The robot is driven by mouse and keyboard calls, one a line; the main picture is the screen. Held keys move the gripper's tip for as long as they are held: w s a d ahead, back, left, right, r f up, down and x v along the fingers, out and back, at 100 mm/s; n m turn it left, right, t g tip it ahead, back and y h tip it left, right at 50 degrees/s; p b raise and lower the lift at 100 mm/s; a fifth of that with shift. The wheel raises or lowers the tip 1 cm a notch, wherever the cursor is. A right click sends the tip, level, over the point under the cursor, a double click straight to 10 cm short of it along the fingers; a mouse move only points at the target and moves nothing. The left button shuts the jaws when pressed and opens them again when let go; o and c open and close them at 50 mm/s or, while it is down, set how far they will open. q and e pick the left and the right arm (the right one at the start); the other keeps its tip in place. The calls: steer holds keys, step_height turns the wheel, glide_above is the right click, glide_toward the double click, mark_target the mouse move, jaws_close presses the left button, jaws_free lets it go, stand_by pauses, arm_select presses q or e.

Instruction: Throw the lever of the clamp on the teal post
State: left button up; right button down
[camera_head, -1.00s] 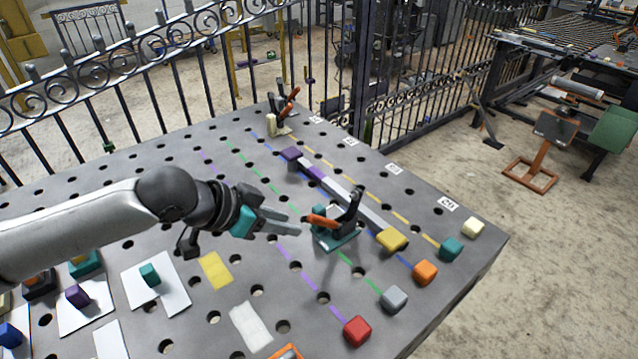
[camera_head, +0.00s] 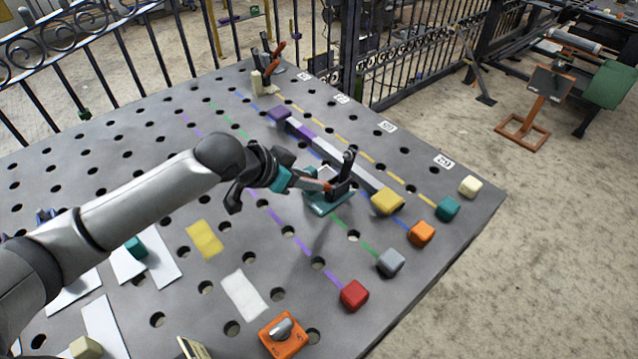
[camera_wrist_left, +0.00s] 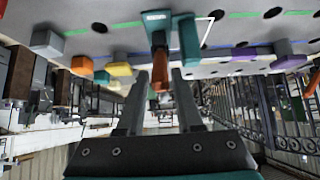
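The clamp has a teal base (camera_head: 328,203) and a dark upright bracket (camera_head: 346,170), and stands near the right part of the grey table. Its orange lever (camera_head: 322,186) points left toward my left gripper (camera_head: 312,183). In the left wrist view, the orange lever (camera_wrist_left: 160,76) lies between the two fingertips of my left gripper (camera_wrist_left: 160,86), with a small gap visible on each side. The gripper looks open around the lever. A teal block (camera_wrist_left: 188,40) stands beside the clamp in that view. My gripper partly hides the lever in the head view. My right gripper is not in view.
A long bar with a yellow end block (camera_head: 387,201) runs just behind the clamp. Red (camera_head: 354,294), grey (camera_head: 390,262) and orange (camera_head: 421,233) blocks line the table's right edge. A second clamp (camera_head: 266,66) stands at the far corner, near the iron fence.

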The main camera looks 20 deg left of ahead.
mark_target(330, 185)
arm_select(q)
steer(key=shift+b+x, duration=0.4)
steer(key=shift+x, duration=1.8)
jaws_close()
